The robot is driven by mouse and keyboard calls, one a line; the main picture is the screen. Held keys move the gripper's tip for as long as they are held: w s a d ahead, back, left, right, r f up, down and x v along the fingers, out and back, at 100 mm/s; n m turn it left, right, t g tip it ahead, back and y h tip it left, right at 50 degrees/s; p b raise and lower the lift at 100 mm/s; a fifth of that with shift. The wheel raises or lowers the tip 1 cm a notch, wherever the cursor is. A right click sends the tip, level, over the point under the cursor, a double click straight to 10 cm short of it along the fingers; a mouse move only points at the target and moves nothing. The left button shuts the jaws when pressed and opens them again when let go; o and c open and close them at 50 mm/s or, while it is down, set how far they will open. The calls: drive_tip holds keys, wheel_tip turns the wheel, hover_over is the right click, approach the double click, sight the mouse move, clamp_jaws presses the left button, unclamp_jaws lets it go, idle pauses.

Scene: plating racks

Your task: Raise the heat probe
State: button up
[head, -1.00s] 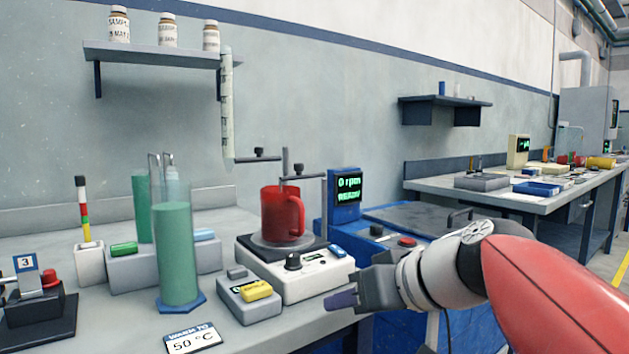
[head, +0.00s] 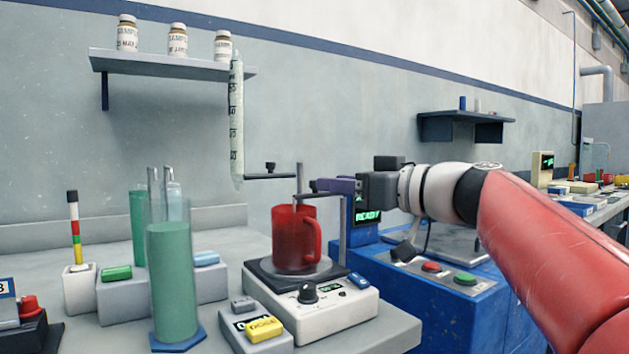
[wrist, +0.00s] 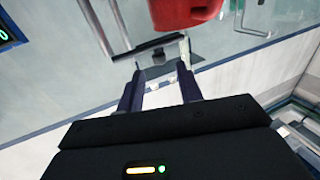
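The heat probe is a thin grey rod (head: 299,178) that hangs upright from a short dark arm (head: 318,193) on a stand post (head: 343,238). Its lower end goes down into the red mug (head: 292,238); the tip is hidden. The mug stands on the white hot plate (head: 315,317). My gripper (head: 325,187) is level with the probe's arm, at its right end by the post. In the wrist view, its two purple fingers (wrist: 160,72) are apart, with the probe's arm (wrist: 150,46) near their tips. I cannot tell if they touch it.
A tall green cylinder (head: 172,270) and a box with a yellow button (head: 264,328) stand left of the hot plate. A blue machine (head: 440,300) with red and green buttons lies below my arm. A marked glass tube (head: 236,120) hangs behind.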

drive_tip(key=p+x, duration=0.1)
drive_tip(key=x, duration=0.4)
drive_tip(key=shift+w+a, duration=0.2)
clamp_jaws()
